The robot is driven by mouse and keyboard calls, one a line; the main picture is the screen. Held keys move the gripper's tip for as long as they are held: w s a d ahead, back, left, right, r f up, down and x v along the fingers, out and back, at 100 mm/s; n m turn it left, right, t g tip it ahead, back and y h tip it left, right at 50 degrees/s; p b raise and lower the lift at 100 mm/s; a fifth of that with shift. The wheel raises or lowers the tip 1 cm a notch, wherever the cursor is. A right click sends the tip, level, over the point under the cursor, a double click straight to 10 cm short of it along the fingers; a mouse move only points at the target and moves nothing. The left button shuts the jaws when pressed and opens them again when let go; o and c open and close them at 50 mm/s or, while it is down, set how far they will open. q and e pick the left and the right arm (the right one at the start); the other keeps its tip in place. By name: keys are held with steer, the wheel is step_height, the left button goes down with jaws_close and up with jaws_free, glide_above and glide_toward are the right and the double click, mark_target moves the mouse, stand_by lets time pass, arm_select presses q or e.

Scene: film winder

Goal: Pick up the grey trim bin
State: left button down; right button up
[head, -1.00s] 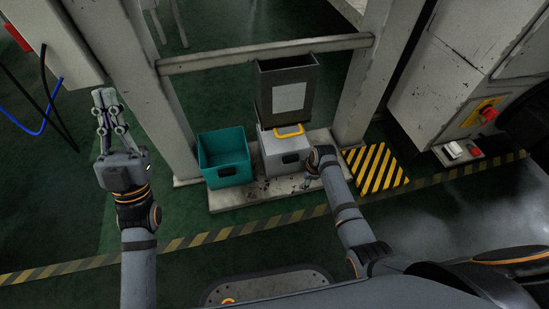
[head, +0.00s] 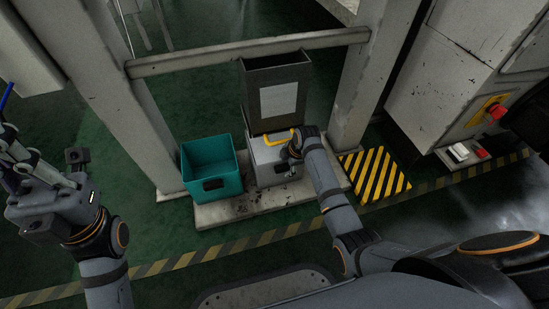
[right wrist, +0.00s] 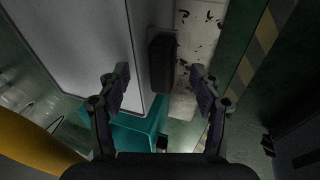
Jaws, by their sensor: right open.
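The grey trim bin (head: 264,165) stands on a low pale plinth beside the teal bin, with a yellow handle (head: 279,137) at its top. My right gripper (head: 290,160) is in front of the grey bin and hides part of its front. In the right wrist view the grey bin (right wrist: 75,40) fills the upper left. Its black front grip (right wrist: 162,62) shows between my open, empty fingers (right wrist: 160,85). The yellow handle (right wrist: 35,140) is close at lower left. My left gripper (head: 18,160) is at the left edge, away from the bins, its fingers partly unclear.
The teal bin (head: 211,168) stands open just left of the grey bin. A dark chute (head: 277,95) with a pale label is above and behind the grey bin. Frame posts (head: 362,80) and a crossbar (head: 250,53) surround it. A striped floor plate (head: 375,176) lies to the right.

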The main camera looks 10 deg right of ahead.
mark_target(269, 170)
steer(key=b+x, duration=0.5)
steer(key=x, duration=0.2)
steer(key=shift+f, duration=0.15)
jaws_close()
stand_by(0.8)
